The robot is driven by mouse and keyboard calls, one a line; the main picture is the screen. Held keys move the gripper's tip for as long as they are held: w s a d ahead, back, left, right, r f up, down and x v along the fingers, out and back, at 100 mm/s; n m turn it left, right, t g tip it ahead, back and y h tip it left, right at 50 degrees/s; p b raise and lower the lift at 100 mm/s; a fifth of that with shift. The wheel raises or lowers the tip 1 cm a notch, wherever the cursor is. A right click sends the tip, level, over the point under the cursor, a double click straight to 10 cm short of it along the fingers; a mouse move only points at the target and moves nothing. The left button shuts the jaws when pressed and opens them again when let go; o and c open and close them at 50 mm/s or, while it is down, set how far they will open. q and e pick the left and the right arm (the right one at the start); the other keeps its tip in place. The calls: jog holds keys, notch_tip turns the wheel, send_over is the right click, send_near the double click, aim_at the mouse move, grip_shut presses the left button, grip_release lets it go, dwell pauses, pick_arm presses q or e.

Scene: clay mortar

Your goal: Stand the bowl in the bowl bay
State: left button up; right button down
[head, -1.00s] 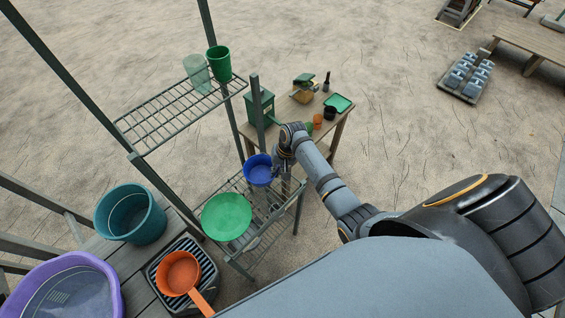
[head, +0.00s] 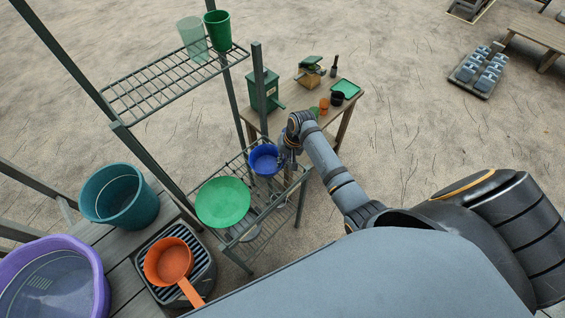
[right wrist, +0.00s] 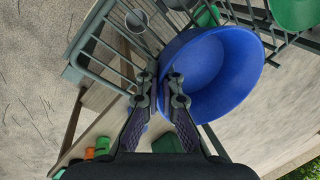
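The blue bowl (head: 264,158) is held over the far end of the rack's lower wire shelf (head: 262,208). My right gripper (head: 289,152) is at the bowl's right side. In the right wrist view, the fingers (right wrist: 160,82) straddle the rim of the blue bowl (right wrist: 215,75), one inside and one outside, shut on it. The bowl is tilted in that view, beside the wire bars (right wrist: 118,55). Which part of the rack is the bowl bay cannot be told. My left gripper is not in view.
A green dish (head: 222,202) is at the lower shelf's near end. Two cups, one green (head: 217,30), stand on the upper shelf (head: 160,85). A small table (head: 290,110) with a green box stands behind. Teal bucket (head: 120,196), purple tub (head: 60,285) and orange pan (head: 168,260) are at left.

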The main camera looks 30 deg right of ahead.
jog(key=c, duration=2)
grip_release()
jog(key=shift+f, duration=0.15)
jog(key=o, duration=0.3)
jog(key=shift+o, duration=0.9)
jog(key=shift+r, duration=0.25)
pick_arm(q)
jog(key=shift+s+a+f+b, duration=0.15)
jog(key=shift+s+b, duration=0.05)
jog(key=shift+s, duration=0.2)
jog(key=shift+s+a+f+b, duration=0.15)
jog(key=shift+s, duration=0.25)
pick_arm(e)
jog(key=v, duration=1.2)
jog(key=shift+f, duration=0.1)
